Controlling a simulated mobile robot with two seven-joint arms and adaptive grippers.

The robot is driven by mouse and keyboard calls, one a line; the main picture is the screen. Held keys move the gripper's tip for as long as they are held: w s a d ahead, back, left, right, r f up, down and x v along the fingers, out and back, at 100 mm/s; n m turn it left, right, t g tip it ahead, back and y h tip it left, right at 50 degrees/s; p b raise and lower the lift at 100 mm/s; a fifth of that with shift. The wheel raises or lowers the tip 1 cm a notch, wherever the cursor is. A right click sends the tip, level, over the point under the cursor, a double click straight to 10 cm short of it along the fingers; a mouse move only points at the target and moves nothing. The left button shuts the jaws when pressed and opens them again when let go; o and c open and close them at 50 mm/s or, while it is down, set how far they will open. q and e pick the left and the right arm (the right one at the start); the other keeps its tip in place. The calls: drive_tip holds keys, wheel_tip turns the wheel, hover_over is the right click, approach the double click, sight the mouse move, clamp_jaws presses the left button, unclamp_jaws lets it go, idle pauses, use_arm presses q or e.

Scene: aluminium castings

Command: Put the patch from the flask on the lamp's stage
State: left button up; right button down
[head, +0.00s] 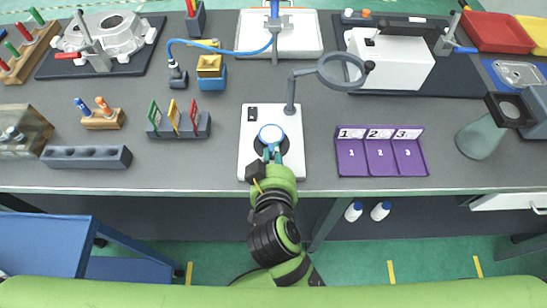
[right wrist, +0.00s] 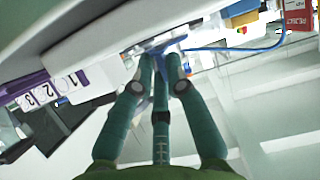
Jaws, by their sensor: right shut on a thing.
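The lamp has a white base (head: 250,165) on the bench, with a jointed grey arm and a ring magnifier (head: 342,71). On the base is a dark round stage (head: 257,146). A pale round patch with a blue rim (head: 271,133) is over this stage; I cannot tell whether it touches it. My right gripper (head: 271,151) reaches in from the front and is shut on the patch's near edge. In the right wrist view, the fingertips (right wrist: 155,58) close on a blue edge (right wrist: 170,43). A grey-green tapered flask (head: 481,138) is at the right. My left gripper is out of view.
A purple tray numbered 1 to 3 (head: 381,172) lies right of the lamp. A rack with green, yellow and red tags (head: 181,128) stands left of it. A blue cable (head: 220,48) runs behind. The bench front edge is close below the lamp base.

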drive_tip(key=shift+r, duration=0.1)
drive_tip(key=shift+f+b, duration=0.35)
drive_tip(key=shift+f, duration=0.3)
drive_tip(key=c, duration=1.3)
unclamp_jaws()
drive_tip(key=shift+o, duration=0.2)
